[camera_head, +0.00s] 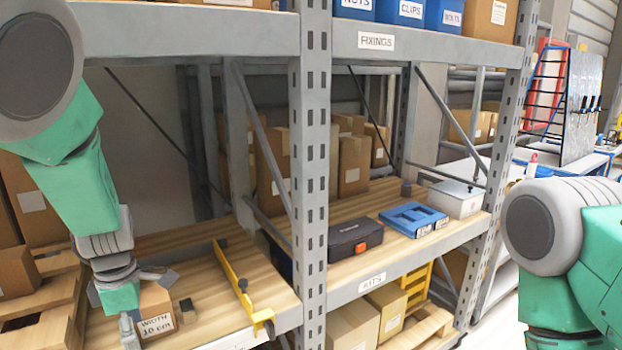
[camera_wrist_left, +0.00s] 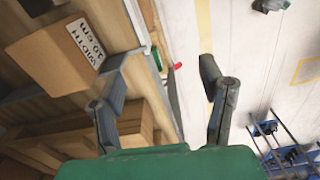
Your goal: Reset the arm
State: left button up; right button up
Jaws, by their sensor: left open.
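My left arm (camera_head: 70,190) comes in from the left and reaches down in front of the shelf rack. My left gripper (camera_head: 135,300) hangs at the front of the lower left shelf, beside a small cardboard box (camera_head: 157,303) labelled "WIDTH 10 cm". In the left wrist view the gripper (camera_wrist_left: 163,80) is open, its fingers wide apart with nothing between them. The box (camera_wrist_left: 55,58) shows there at the upper left, left of the fingers. My right arm (camera_head: 570,240) is at the right edge; its gripper is out of view.
A yellow clamp-like tool (camera_head: 238,285) lies across the lower left shelf. Right of the grey upright (camera_head: 310,150) sit a black case (camera_head: 354,238), a blue tray (camera_head: 413,218) and a white box (camera_head: 455,200). Open floor (camera_wrist_left: 265,70) shows beyond the shelf edge.

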pick_arm(q)
jog(key=s+a+f+m+y+b, duration=0.1)
jog(key=s+f+m+b, duration=0.2)
jog(key=s+f+m, duration=0.6)
jog(key=s+a+f+m+y+b, duration=0.15)
jog(key=s+f+m, duration=0.4)
jog(key=f, duration=0.75)
jog(key=s+d+f+m+h+b, duration=0.1)
jog(key=s+d+f+m, duration=0.2)
jog(key=s, duration=0.4)
jog(key=s+d+f+m+h+b, duration=0.2)
jog(key=s+d+f+m, duration=0.1)
jog(key=s+m, duration=0.3)
jog(key=shift+s+d+f+t+b, duration=0.3)
jog(key=shift+s+f+t, duration=0.1)
jog(key=shift+f, duration=0.1)
pick_arm(e)
notch_tip(320, 180, down, 8)
jog(key=shift+w+f, duration=0.25)
jog(key=shift+w, duration=0.1)
